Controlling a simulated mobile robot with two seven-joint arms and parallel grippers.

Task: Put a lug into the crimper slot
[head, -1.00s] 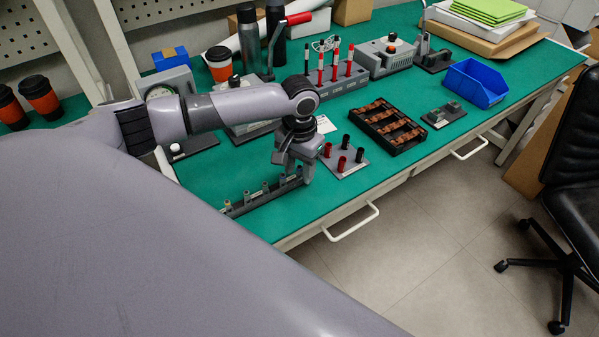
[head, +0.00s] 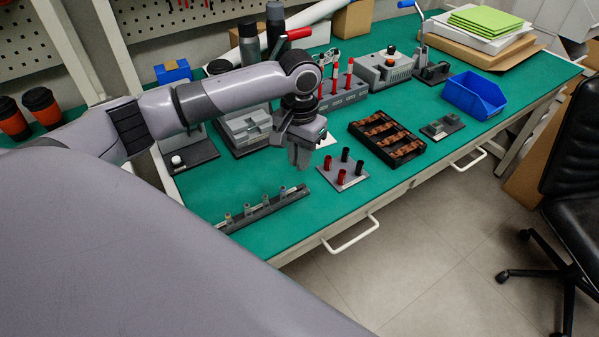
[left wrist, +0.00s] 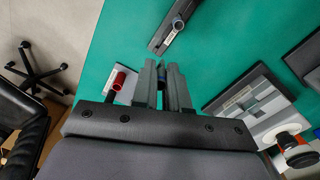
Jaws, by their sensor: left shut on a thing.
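My left gripper (head: 300,158) points down above the green mat, between the lug rack and the sleeve board. In the left wrist view its fingers (left wrist: 162,88) are closed on a small dark, bluish lug (left wrist: 161,74), mostly hidden between them. The dark lug rack (head: 268,209) lies at the front left with several upright lugs; its near end also shows in the left wrist view (left wrist: 158,40). The crimper appears to be the grey device (head: 245,128) with a red-handled lever (head: 297,34), behind the gripper. Its slot cannot be made out. My right gripper is not in view.
A sleeve board (head: 343,175) with red and black sleeves stands right of the gripper. A black tray (head: 412,151) holds copper pieces. A blue bin (head: 474,94) stands farther right. A knobbed device (head: 190,155) is at left. The mat between rack and devices is clear.

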